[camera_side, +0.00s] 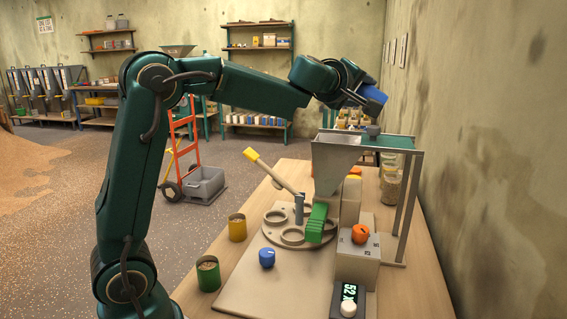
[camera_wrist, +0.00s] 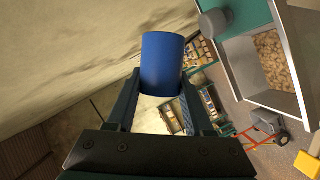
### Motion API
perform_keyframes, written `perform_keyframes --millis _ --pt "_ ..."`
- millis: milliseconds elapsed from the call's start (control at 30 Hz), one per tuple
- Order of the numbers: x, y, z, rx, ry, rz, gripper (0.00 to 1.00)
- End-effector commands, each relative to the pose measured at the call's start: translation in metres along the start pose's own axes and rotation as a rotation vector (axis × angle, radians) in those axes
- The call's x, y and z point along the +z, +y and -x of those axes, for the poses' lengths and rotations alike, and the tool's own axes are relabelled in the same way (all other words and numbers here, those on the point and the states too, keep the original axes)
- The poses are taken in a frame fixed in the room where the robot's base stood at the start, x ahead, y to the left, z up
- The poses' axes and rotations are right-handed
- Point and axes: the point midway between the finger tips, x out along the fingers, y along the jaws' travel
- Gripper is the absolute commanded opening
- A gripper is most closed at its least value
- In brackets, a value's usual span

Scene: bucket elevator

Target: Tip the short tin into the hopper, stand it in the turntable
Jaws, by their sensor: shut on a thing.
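My gripper (camera_side: 358,97) is shut on a blue tin (camera_side: 373,95) and holds it high, tilted, above the hopper's upper right side. In the wrist view the blue tin (camera_wrist: 162,62) sits between the two fingers; its inside is hidden. The grey metal hopper (camera_side: 336,160) stands below the tin, apart from it. In the wrist view the hopper (camera_wrist: 232,68) is to the right of the tin and holds light brown pieces. The pale turntable (camera_side: 272,235) with round ring holders is on the table, lower left of the hopper.
A yellow tin (camera_side: 237,228) and a green tin (camera_side: 208,274), both filled, stand at the table's left. A yellow-tipped lever (camera_side: 272,172), green part (camera_side: 316,223), blue knob (camera_side: 267,257) and orange knob (camera_side: 360,233) surround the machine. A grey frame (camera_side: 411,205) stands right of the hopper.

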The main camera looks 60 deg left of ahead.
Motion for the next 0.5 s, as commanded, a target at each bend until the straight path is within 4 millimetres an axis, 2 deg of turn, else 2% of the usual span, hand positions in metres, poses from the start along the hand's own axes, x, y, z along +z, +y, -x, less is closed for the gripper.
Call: perform_keyframes --millis 500 --pt "-0.0020 -0.0059 0.0004 0.079 0.001 0.202 0.00"
